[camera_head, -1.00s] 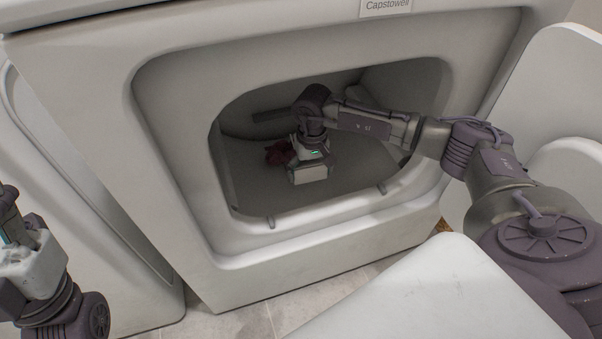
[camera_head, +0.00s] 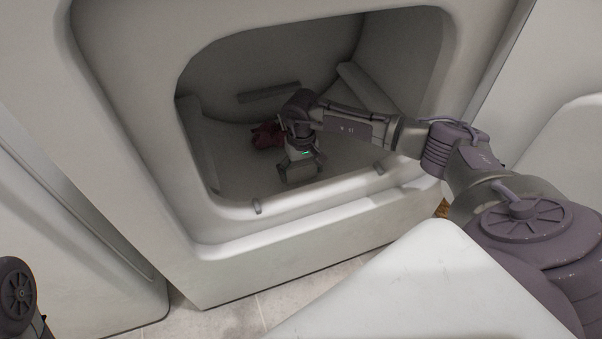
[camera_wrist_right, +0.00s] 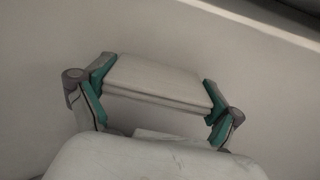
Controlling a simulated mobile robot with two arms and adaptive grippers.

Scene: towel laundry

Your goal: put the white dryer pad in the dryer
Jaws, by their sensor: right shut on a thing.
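The dryer (camera_head: 225,275) is white and its wide front opening faces me. My right arm reaches through the opening, and my right gripper (camera_head: 301,170) is inside, low over the drum floor. In the right wrist view my right gripper (camera_wrist_right: 158,80) is shut on the white dryer pad (camera_wrist_right: 155,88), a small pale block between its two green-padded fingers. In the head view I cannot clearly separate the pad from the gripper body. My left gripper is out of view; only part of my left arm shows at the lower left.
A dark red cloth (camera_head: 266,135) lies inside the drum, behind and left of my right gripper. Ridges line the drum wall. The rim of the opening surrounds my right forearm. Another white machine (camera_head: 70,240) stands at the left. Tiled floor (camera_head: 230,319) shows below.

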